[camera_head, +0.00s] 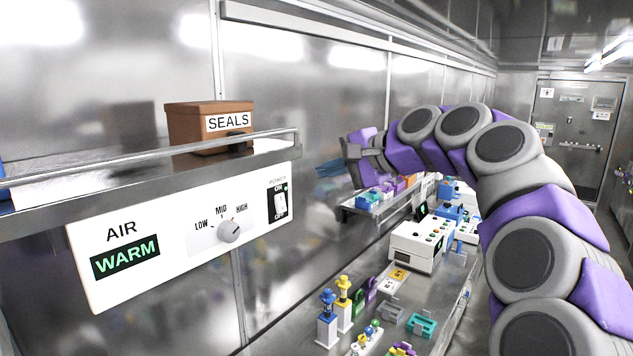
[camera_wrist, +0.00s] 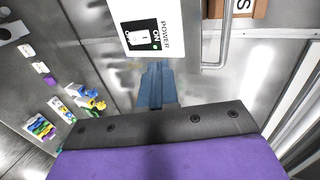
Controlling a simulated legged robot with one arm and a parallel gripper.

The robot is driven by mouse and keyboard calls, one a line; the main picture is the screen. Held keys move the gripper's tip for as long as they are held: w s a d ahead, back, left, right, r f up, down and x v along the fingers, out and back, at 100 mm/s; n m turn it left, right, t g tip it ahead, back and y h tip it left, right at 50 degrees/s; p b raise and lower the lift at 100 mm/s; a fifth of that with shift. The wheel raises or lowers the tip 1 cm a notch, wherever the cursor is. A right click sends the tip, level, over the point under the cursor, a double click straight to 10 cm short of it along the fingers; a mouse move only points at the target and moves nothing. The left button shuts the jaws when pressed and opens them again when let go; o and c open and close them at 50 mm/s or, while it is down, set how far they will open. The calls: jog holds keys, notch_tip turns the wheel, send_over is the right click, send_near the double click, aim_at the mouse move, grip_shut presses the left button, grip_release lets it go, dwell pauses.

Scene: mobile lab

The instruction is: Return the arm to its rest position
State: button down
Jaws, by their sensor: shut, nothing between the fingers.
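My purple and grey arm (camera_head: 525,220) arches up from the lower right in the head view and reaches left over the bench. My gripper (camera_head: 332,168) is at its far end, beside the metal wall, with blue fingers. In the wrist view the gripper (camera_wrist: 156,84) is shut, with its blue fingers together and nothing between them. It points toward the white control panel with the power switch (camera_wrist: 141,38). The fingers look apart from the panel.
A shelf rail (camera_head: 150,160) carries a brown SEALS box (camera_head: 190,125) above the AIR panel (camera_head: 160,240), which reads WARM. Below, a bench (camera_head: 300,335) holds a white instrument (camera_head: 412,245), blue and yellow bottles, and small racks. A door (camera_head: 573,125) stands at the far right.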

jog(key=shift+s+d+r, duration=0.2)
jog(key=shift+d+r, duration=0.2)
jog(key=shift+r, duration=0.1)
